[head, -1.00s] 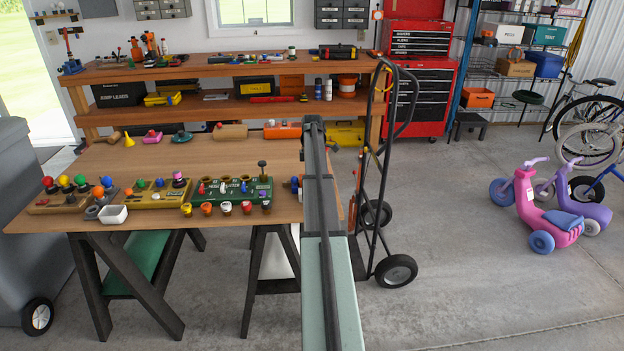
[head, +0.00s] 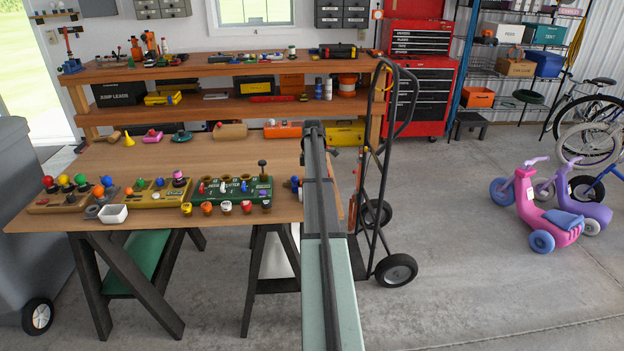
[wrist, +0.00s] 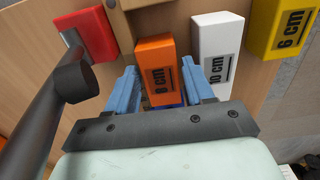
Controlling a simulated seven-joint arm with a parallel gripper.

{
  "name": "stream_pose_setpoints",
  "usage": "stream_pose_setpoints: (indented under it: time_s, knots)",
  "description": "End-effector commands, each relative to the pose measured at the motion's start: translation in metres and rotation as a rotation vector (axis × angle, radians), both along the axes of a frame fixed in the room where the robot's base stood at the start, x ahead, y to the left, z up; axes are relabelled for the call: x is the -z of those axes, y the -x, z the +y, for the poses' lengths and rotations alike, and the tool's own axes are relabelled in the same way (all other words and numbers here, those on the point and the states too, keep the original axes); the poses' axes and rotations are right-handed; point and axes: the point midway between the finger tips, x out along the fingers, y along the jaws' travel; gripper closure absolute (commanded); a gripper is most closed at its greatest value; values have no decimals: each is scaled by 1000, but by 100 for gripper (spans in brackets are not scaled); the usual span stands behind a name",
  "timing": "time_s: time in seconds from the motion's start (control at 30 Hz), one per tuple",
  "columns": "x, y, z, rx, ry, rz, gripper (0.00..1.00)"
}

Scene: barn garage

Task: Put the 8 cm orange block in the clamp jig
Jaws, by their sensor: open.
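In the wrist view the orange block (wrist: 157,62), marked 8 cm, lies on the wooden table between the two blue fingers of my gripper (wrist: 159,68). The gripper is open, with a finger on each side of the block; I cannot tell whether either touches it. A red piece with a grey metal part (wrist: 84,35) sits at the upper left beside a wooden piece (wrist: 135,5); I cannot tell whether these belong to the clamp jig. In the head view my arm hides the gripper and the area around it.
A white 10 cm block (wrist: 215,50) stands close to the right finger, and a yellow 6 cm block (wrist: 280,28) lies farther right, near the table edge. A dark rod with a round end (wrist: 75,84) crosses the left. A hand truck (head: 385,180) stands beside the workbench (head: 200,158).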

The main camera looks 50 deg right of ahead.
Motion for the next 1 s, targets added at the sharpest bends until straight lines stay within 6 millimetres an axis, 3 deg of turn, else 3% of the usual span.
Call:
stream_pose_setpoints:
  time_s: [0.17, 0.6, 0.8, 1.0]
  knots:
    - [-18, 0, 0, 0, 1, -1, 48]
    - [-96, -1, -1, 0, 1, -1, 48]
    - [-116, 0, 0, 0, 1, -1, 48]
    - [-122, 0, 0, 0, 0, 0, 48]
